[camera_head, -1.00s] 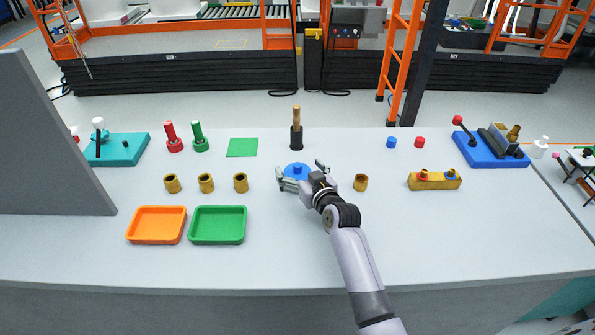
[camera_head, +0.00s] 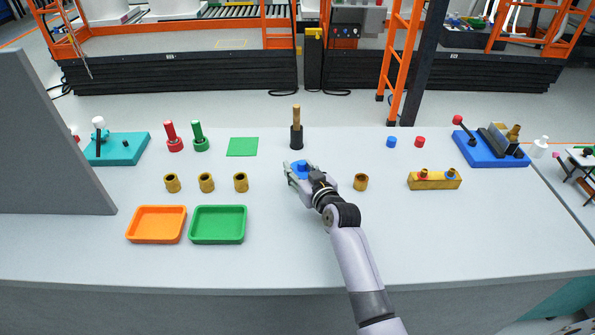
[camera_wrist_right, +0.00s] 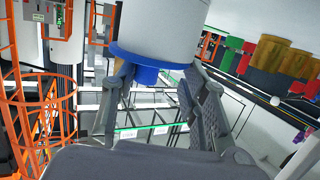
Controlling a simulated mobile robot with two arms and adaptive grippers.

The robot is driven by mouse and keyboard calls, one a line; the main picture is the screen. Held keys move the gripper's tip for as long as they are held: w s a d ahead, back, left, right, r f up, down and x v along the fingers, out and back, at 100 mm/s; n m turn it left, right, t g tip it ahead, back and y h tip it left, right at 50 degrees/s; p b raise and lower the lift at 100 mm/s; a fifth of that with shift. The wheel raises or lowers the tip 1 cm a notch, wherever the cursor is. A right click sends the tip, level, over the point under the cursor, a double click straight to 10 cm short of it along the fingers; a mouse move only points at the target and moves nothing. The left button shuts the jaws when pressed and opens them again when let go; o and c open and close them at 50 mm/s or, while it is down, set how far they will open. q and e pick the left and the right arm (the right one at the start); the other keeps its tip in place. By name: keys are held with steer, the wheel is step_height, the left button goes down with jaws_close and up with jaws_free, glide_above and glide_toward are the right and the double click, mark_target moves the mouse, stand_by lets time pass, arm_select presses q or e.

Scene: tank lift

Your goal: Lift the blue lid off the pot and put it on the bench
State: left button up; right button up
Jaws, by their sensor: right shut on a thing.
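The blue lid (camera_head: 301,167) shows in the head view between the fingers of my right gripper (camera_head: 302,174), which is shut on it. The right wrist view shows the blue lid (camera_wrist_right: 148,58) against the end of the pale grey pot (camera_wrist_right: 160,30), with its knob between the fingers of my right gripper (camera_wrist_right: 155,85). I see no clear gap between lid and pot. In the head view the pot is mostly hidden by the gripper and lid. My left gripper is out of view.
The bench (camera_head: 300,245) is clear in front and left of my right arm. Brass cups stand on both sides, one cup (camera_head: 361,182) close on the right. An orange tray (camera_head: 156,238), a green tray (camera_head: 218,240) and a grey panel (camera_head: 50,140) are at left.

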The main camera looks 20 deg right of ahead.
mark_target(300, 174)
steer(key=shift+r, duration=0.1)
steer(key=shift+c, duration=0.4)
step_height(300, 174, up, 20)
steer(key=shift+f+b, duration=0.2)
steer(key=shift+b, duration=0.3)
steer(key=s+f, duration=0.8)
steer(key=s, duration=0.2)
steer(key=shift+a+h, duration=0.4)
steer(key=s+f+m, duration=0.1)
steer(key=s+f, duration=0.1)
steer(key=s, duration=0.9)
steer(key=shift+s+h, duration=0.4)
